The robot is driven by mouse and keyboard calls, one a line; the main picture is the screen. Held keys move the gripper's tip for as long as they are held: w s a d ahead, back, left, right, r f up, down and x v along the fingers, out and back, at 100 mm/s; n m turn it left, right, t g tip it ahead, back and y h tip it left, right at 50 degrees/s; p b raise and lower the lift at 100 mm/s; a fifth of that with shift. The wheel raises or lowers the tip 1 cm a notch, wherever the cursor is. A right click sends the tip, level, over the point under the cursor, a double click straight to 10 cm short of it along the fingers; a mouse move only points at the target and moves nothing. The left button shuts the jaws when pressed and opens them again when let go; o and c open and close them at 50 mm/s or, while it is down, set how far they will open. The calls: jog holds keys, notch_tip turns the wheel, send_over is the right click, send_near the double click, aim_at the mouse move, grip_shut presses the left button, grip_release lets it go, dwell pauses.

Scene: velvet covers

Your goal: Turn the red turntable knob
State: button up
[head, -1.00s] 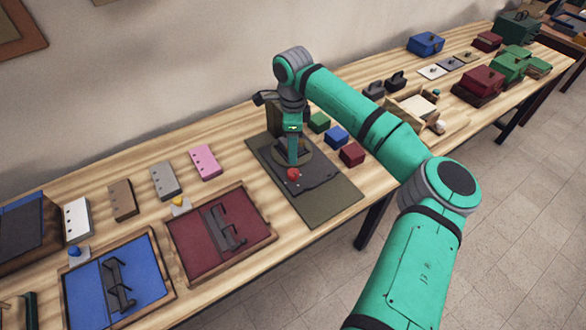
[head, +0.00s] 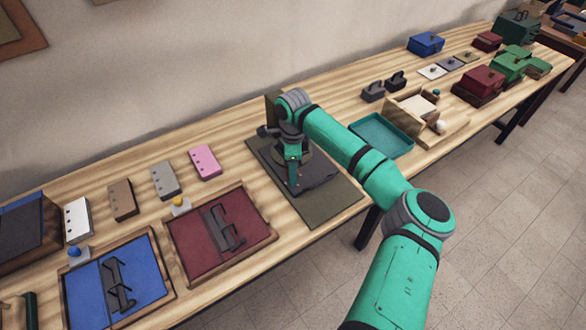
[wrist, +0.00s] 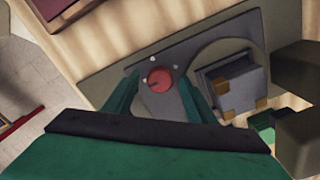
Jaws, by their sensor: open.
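The red turntable knob (wrist: 159,79) shows in the wrist view as a round disc with a dark mark, on a dark grey plate (wrist: 180,55). My gripper (wrist: 160,84) is open, with one teal finger on each side of the knob; I cannot tell whether they touch it. In the head view my gripper (head: 294,184) points down at the dark plate (head: 322,170), and only a sliver of red shows beside it. The round turntable (wrist: 205,55) carries a grey block with orange corners (wrist: 232,88) in the wrist view.
The plate lies on an olive mat (head: 335,207). To the left are a maroon tray (head: 190,245), a blue tray (head: 85,290) and several upright blocks. A teal tray (head: 381,137) and a wooden box (head: 403,103) stand to the right, beyond my arm.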

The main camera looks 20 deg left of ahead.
jog(key=c, duration=1)
jog(key=shift+c, duration=0.2)
jog(key=shift+m, duration=0.3)
jog(key=m, duration=0.8)
jog(key=shift+m, duration=0.4)
jog(key=m, duration=0.4)
jog(key=shift+m, duration=0.3)
jog(key=shift+w+m, duration=0.1)
jog(key=shift+m, duration=1.8)
